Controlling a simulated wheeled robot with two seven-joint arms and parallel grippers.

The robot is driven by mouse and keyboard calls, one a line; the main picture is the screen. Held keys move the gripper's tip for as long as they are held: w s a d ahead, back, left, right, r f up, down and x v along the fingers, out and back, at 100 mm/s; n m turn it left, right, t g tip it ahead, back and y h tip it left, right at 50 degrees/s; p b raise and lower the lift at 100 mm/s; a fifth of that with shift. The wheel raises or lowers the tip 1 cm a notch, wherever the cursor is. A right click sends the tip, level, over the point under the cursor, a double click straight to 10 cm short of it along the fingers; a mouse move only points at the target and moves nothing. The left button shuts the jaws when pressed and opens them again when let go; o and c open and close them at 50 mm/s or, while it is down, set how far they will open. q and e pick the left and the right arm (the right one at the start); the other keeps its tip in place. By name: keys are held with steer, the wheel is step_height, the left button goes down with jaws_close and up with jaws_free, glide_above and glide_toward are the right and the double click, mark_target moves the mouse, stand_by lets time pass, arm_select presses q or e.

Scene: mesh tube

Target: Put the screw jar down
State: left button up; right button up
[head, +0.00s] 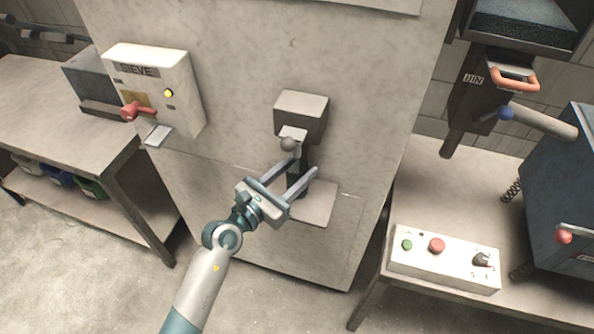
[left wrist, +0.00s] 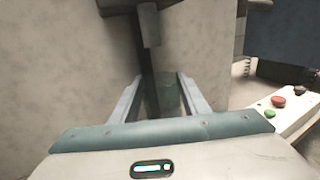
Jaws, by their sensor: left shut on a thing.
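My left gripper (head: 304,167) reaches in from below, in front of the large grey panel. Its two fingers are shut on the screw jar, a dark greenish, see-through thing (head: 295,187) mostly hidden between them. The left wrist view shows the glassy jar (left wrist: 168,95) between the fingers. Below and to the right, a small light shelf (head: 316,207) juts from the panel. I cannot tell whether the jar touches it. My right gripper is not in view.
A sieve control box (head: 155,90) with a red lever is left. A button box (head: 443,258) stands on the right table. Floor in front is clear.

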arm_select(q)
steer(key=shift+f, duration=0.35)
steer(key=shift+f, duration=0.1)
steer(key=shift+f, duration=0.1)
steer(key=o, duration=1.2)
steer(key=shift+c, duration=0.2)
steer(key=shift+s+a, duration=0.1)
steer(key=shift+a, duration=0.05)
